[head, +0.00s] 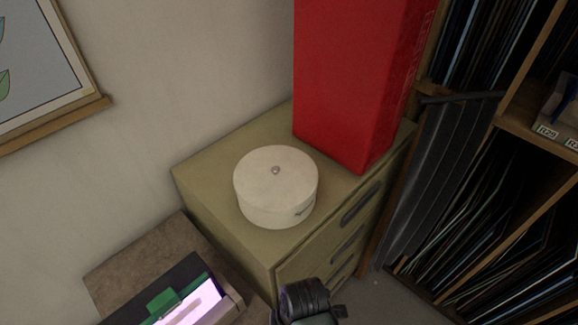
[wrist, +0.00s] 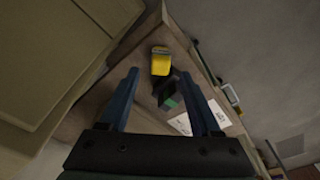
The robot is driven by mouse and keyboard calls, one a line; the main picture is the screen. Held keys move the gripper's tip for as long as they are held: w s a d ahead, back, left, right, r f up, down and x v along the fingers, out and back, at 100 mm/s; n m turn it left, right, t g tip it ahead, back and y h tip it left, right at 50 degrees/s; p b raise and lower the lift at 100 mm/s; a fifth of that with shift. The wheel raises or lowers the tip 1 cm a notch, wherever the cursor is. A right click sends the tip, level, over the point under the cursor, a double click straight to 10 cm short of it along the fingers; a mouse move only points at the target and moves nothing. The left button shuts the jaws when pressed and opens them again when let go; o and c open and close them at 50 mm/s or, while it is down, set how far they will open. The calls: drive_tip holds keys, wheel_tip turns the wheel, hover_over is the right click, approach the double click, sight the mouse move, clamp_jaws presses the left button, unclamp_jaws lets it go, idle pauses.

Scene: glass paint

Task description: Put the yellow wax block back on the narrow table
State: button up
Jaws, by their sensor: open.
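A yellow block (wrist: 160,61), which looks like the wax block, shows in the wrist view near the far end of a brown surface (wrist: 147,104). That surface may be the narrow table. My gripper (wrist: 157,73) is open, with its two blue fingers apart and nothing between them. In the picture the block appears between and just beyond the fingertips. I cannot tell the height between them. The yellow block does not show in the head view, where a brown tabletop (head: 130,264) is at the lower left.
A dark item with a green patch (wrist: 168,101) and white labelled cards (wrist: 196,121) lie near the block. In the head view, a beige cabinet (head: 218,165) bears a round white box (head: 273,187) and a tall red box (head: 345,85). Shelves (head: 545,140) stand at right.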

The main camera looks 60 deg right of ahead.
wheel_tip(320, 180, up, 6)
drive_tip(key=shift+s+d, duration=0.15)
drive_tip(key=shift+s, duration=0.2)
drive_tip(key=shift+r, duration=0.1)
